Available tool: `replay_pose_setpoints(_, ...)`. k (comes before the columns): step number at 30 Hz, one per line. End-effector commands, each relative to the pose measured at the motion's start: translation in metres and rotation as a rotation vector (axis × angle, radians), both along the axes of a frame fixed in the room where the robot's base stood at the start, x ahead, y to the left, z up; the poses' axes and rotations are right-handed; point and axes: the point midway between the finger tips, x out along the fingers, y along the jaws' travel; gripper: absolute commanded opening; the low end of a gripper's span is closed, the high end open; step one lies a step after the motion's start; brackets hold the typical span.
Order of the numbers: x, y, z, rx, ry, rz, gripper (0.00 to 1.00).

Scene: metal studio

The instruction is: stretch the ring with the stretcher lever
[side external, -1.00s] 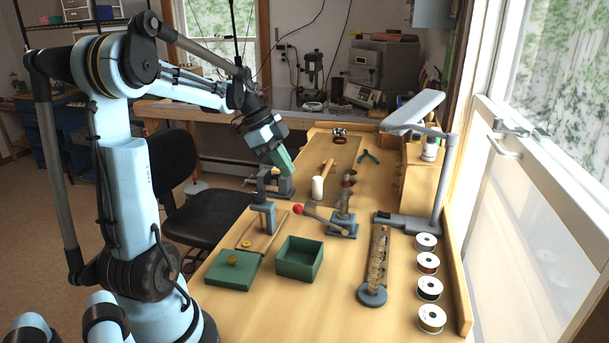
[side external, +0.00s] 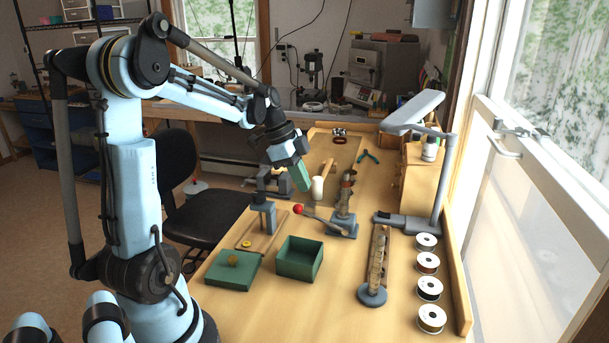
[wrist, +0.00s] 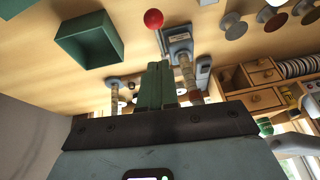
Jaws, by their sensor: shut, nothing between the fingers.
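The ring stretcher (side external: 343,226) stands on the bench, a grey base with an upright stepped post. Its lever (side external: 322,219) reaches left and ends in a red ball (side external: 298,209). In the wrist view the red ball (wrist: 153,19) shows at the top, with the stretcher (wrist: 180,42) beside it. My gripper (side external: 304,182) has green fingers, shut and empty, above and apart from the red ball. The shut fingers also show in the wrist view (wrist: 155,85). I cannot make out a ring on the stretcher post.
An open green box (side external: 300,259) and its lid (side external: 233,270) lie in front. A small clamp stand (side external: 264,218) is left of the lever. A tall mandrel (side external: 378,265), a lamp (side external: 437,190) and several spools (side external: 428,262) stand to the right. A white-headed mallet (side external: 318,188) is behind.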

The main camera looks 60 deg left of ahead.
Motion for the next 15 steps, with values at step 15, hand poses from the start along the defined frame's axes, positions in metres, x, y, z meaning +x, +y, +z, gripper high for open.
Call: replay_pose_setpoints(15,-0.007,0.012,-0.042,0.001,-0.001,0.0,0.0)
